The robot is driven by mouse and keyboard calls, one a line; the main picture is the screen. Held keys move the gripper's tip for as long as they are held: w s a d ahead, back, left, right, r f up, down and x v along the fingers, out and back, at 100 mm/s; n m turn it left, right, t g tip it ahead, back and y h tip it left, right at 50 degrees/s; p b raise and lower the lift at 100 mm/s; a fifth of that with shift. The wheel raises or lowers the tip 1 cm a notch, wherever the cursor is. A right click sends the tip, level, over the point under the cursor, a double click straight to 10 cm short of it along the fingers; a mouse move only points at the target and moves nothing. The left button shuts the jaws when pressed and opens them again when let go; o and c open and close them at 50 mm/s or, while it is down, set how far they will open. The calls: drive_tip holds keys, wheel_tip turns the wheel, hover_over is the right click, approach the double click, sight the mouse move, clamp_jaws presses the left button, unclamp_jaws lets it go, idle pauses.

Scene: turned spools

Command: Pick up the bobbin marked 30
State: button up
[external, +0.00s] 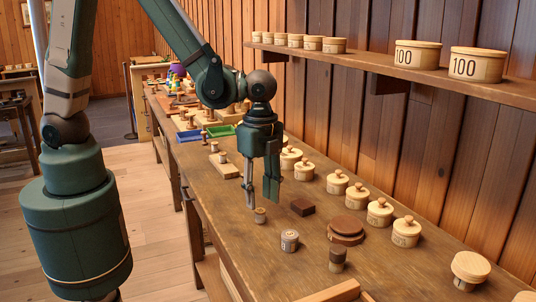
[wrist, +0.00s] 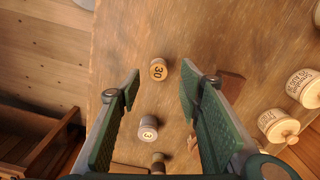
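The bobbin marked 30 (wrist: 158,69) is a small pale wooden spool with dark figures on its top. It stands upright on the bench, between and slightly beyond my fingertips in the wrist view. In the external view this bobbin (external: 260,215) is just below my gripper (external: 261,203). My gripper (wrist: 160,88) points down, with its two green fingers wide apart and nothing between them. A paler bobbin marked 3 (wrist: 148,128) stands close by; it also shows in the external view (external: 289,240).
A dark brown block (external: 302,207) lies right of the bobbin, near my right finger. A shelf (external: 400,70) with tubs runs along the wall.

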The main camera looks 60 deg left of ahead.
sight(260, 210)
drive_tip(key=shift+f, duration=0.1)
idle(0.3)
drive_tip(key=shift+s+f+b, duration=0.15)
drive_tip(key=shift+f+b, duration=0.25)
drive_tip(key=shift+f, duration=2.1)
drive_tip(key=shift+c, duration=0.7)
drive_tip(key=c, duration=0.7)
